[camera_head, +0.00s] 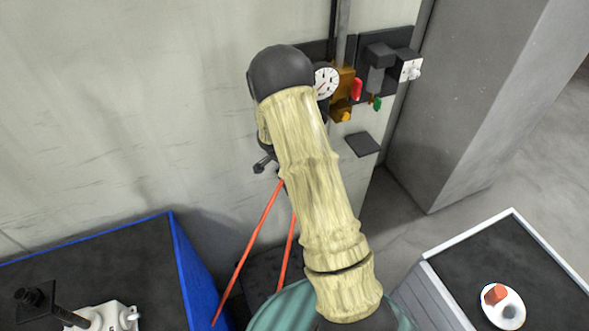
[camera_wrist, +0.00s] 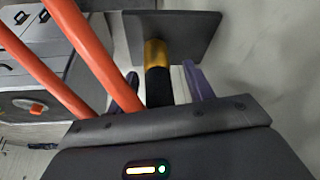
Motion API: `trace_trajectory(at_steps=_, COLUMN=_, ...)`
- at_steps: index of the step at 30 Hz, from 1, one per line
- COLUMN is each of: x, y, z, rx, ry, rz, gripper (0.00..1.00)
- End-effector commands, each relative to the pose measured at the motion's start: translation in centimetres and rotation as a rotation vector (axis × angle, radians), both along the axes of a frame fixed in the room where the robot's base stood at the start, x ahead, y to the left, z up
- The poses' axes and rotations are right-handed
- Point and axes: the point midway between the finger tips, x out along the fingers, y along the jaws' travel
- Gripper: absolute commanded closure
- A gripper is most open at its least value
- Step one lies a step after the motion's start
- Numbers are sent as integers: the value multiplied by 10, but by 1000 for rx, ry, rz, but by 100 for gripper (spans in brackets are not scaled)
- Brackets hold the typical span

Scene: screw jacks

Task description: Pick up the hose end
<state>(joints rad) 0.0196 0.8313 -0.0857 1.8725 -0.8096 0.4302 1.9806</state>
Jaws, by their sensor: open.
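In the wrist view a black cylinder with a gold band, which looks like the hose end (camera_wrist: 157,72), points from a dark plate (camera_wrist: 190,30) toward my gripper. My gripper (camera_wrist: 161,76) is open, with one purple finger on each side of the black part. The black part appears between the fingers, closer to the left one; I cannot tell whether either touches it. Its near end is hidden behind the gripper body. In the head view my arm hides the hose end and most of my gripper.
Two orange-red bars (camera_wrist: 85,50) run close by on the left in the wrist view. In the head view a dial gauge (camera_head: 326,82) and valve fittings (camera_head: 377,75) are on the wall. A blue-edged table (camera_head: 175,235) stands left, a grey cabinet (camera_head: 480,245) right.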

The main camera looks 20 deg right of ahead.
Motion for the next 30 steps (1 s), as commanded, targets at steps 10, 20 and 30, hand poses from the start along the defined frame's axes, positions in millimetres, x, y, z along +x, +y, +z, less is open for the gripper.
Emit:
trace_trajectory(at_steps=10, x=0, y=0, z=0, rx=0, ry=0, rz=0, gripper=48)
trace_trajectory(at_steps=20, x=0, y=0, z=0, rx=0, ry=0, rz=0, gripper=99)
trace_trajectory(at_steps=30, x=0, y=0, z=2, rx=0, ry=0, rz=0, gripper=99)
